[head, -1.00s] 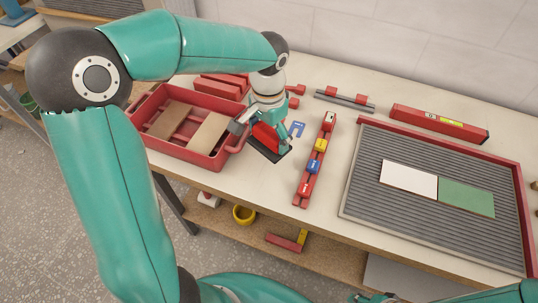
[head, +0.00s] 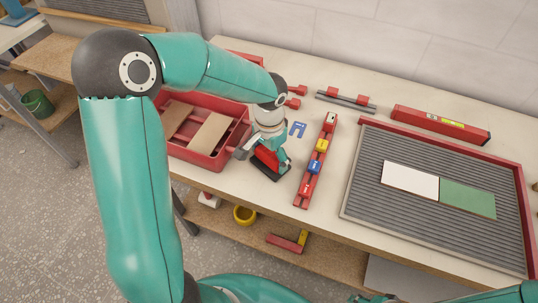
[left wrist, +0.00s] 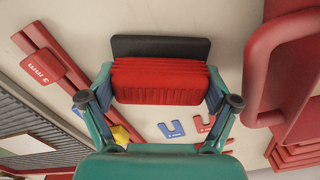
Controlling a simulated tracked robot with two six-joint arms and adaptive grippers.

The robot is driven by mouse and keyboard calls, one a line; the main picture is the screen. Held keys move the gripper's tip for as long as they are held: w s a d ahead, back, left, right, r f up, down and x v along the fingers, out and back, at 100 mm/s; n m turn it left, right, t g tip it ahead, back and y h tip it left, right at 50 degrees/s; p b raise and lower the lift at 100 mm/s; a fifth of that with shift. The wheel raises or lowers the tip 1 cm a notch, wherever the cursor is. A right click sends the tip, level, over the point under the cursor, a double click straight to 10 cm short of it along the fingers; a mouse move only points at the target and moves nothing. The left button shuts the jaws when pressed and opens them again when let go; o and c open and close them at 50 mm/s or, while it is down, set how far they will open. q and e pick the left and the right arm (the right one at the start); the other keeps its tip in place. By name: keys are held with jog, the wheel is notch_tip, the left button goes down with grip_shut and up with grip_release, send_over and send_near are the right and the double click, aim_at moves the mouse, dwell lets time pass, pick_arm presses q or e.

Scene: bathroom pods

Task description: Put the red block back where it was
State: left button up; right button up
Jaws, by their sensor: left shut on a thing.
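My left gripper (head: 268,154) is shut on the red block (head: 266,160), a ribbed red body on a flat black sole. The block also shows in the left wrist view (left wrist: 160,84), between the two fingers, with its black sole (left wrist: 160,47) beyond it. In the head view, the block is near the table's front edge, between the red tray and the red rail. I cannot tell whether the sole touches the table. My fingers hide part of the block. My right gripper is not in view.
A red tray (head: 202,158) with tan boards stands close left of the gripper. A red rail (head: 306,187) with small coloured blocks lies close right. A blue U-shaped piece (head: 298,129) lies behind. A grey ribbed mat (head: 400,222) in a red frame is farther right.

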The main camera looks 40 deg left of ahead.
aim_at(270, 153)
pick_arm(q)
jog(key=o, duration=1)
jog(key=shift+r, duration=0.1)
notch_tip(270, 153, up, 12)
jog(key=shift+p, duration=0.3)
